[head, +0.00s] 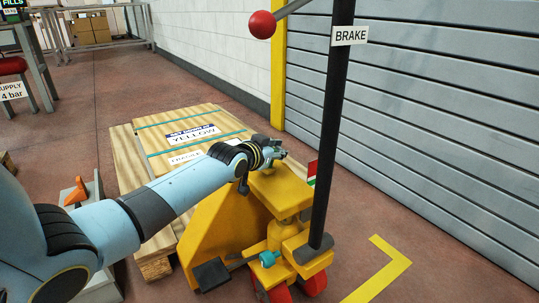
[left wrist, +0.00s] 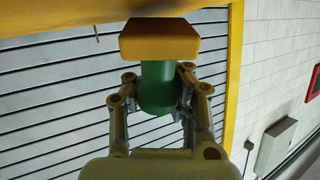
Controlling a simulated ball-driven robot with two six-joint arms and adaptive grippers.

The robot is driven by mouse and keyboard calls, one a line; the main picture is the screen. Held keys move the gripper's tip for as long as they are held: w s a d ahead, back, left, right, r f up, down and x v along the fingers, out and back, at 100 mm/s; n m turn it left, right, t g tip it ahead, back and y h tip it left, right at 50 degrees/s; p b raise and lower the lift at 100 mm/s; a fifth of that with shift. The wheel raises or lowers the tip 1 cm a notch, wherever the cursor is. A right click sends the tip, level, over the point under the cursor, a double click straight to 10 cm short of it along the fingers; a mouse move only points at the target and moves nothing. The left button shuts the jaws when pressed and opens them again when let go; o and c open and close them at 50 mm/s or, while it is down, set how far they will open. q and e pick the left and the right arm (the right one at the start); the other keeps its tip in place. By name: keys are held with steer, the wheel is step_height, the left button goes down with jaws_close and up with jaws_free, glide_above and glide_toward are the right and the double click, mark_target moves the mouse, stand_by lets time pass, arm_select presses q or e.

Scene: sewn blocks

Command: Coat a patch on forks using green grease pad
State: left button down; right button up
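The pallet truck (head: 230,220) is yellow, with a dark upright bar; its forks are not clearly seen in the head view, where the wooden load covers that side. My left gripper (head: 270,150) is over the top of the truck's yellow body. In the left wrist view its two fingers (left wrist: 160,92) close around a green cylindrical handle (left wrist: 157,88). A yellow-orange block-shaped pad (left wrist: 158,38) sits at the handle's far end. The pad is close to a yellow surface (left wrist: 60,14) along the top; I cannot tell whether they touch. My right gripper is not in view.
A strapped wooden crate (head: 190,125) on a pallet stands behind the truck. A red ball knob (head: 262,24) and the dark bar with a BRAKE sign (head: 349,36) rise near the gripper. A grey shutter (head: 430,110) is at right; floor at lower right is clear.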

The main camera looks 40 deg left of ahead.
arm_select(q)
steer(key=w, duration=0.1)
steer(key=w+d+b, duration=0.1)
steer(key=w, duration=0.1)
steer(key=w+d, duration=0.1)
steer(key=shift+w+f, duration=0.1)
steer(key=shift+w, duration=0.1)
stand_by(0.4)
step_height(320, 180, up, 6)
steer(key=p, duration=0.4)
stand_by(0.3)
